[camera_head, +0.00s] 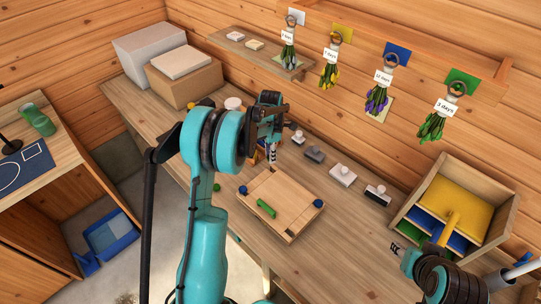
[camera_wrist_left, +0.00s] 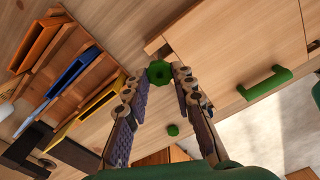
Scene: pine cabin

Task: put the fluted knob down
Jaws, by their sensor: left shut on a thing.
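The fluted knob (camera_wrist_left: 159,72) is green with a lobed rim. In the left wrist view it sits between the fingertips of my left gripper (camera_wrist_left: 157,85), which is shut on it. In the head view my left gripper (camera_head: 271,150) is above the work table, behind the wooden box; the knob cannot be made out there. I cannot tell whether the knob touches the surface below. My right arm shows at the lower right; its gripper (camera_head: 403,252) is only partly seen near the shelf unit, and its jaws are unclear.
The wooden box (camera_head: 290,222) has a green handle (camera_head: 266,209) and blue knobs (camera_head: 318,203) at its sides. A small green piece (camera_head: 217,187) lies left of it. Several stamps (camera_head: 342,175) stand along the back. A rack with coloured slots (camera_wrist_left: 68,75) is close to my left gripper.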

